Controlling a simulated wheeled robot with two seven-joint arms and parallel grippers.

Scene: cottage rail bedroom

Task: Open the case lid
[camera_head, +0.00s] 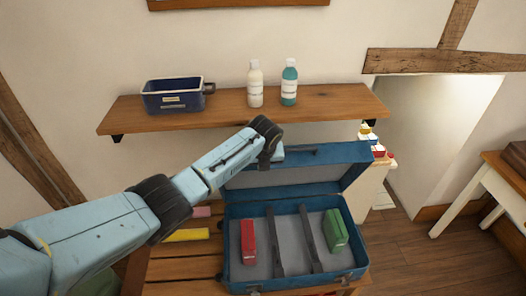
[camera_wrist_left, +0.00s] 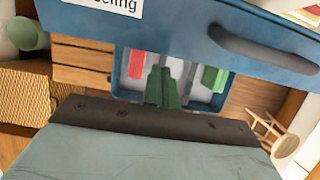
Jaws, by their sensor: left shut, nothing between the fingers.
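The blue case (camera_head: 232,232) sits on a slatted wooden surface. Its lid (camera_head: 345,153) stands raised and tilted back, so the grey inside is exposed. Two dark dividers cross the inside, with a red item (camera_head: 248,242) on the left and a green item (camera_head: 335,230) on the right. My left gripper (camera_head: 271,158) is at the raised lid's upper edge, left of the lid's dark handle (camera_head: 315,152). In the left wrist view the shut fingers (camera_wrist_left: 161,88) are empty and close to the lid (camera_wrist_left: 180,22); I cannot tell whether they touch. My right gripper is not in view.
A wall shelf (camera_head: 225,112) behind the lid holds a blue bin (camera_head: 173,97), a white bottle (camera_head: 255,84) and a teal bottle (camera_head: 289,82). A yellow item (camera_head: 186,235) lies left of the case. A white-legged table (camera_head: 470,195) stands at the right.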

